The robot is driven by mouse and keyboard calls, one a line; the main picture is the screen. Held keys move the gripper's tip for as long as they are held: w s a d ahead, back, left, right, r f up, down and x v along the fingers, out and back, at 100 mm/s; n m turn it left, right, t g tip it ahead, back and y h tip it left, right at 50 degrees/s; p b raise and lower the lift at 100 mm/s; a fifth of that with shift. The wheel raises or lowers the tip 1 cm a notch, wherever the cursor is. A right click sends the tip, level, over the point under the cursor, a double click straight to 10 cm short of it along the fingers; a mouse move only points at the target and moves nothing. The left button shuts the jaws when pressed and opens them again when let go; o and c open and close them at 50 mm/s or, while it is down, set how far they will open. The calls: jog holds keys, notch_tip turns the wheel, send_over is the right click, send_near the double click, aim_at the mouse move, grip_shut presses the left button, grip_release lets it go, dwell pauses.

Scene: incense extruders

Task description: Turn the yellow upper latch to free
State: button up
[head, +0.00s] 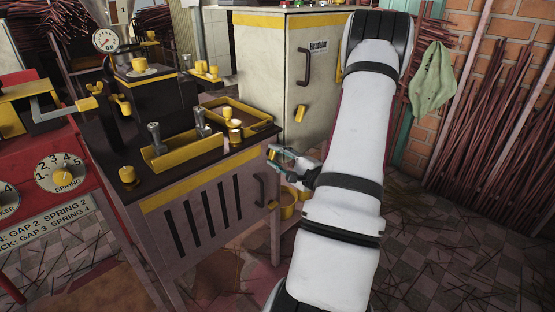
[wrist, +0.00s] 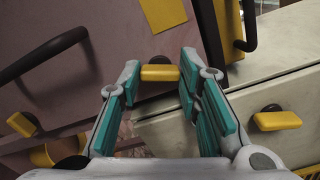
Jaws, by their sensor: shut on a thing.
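The yellow upper latch (wrist: 160,73) is a small yellow bar on a dark knob, at the edge of the mauve cart panel. My gripper (wrist: 157,84) is shut on it; the bar lies crosswise between the two teal-padded fingertips in the wrist view. In the head view my gripper (head: 283,156) is at the right edge of the cart, with the yellow latch (head: 272,152) at its tips. A lower yellow latch (head: 272,204) sits below, near the dark handle (head: 259,190). Words marking the latch's positions are not visible.
A beige cabinet (head: 330,90) with its own yellow latch (head: 301,113) stands close behind. The cart top (head: 220,150) holds yellow trays and tools. Bundles of sticks (head: 470,110) lean at the right. The tiled floor (head: 440,250) is littered with sticks.

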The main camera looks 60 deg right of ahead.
jog(key=o, duration=1.1)
jog(key=shift+o, duration=0.2)
jog(key=v, duration=1.2)
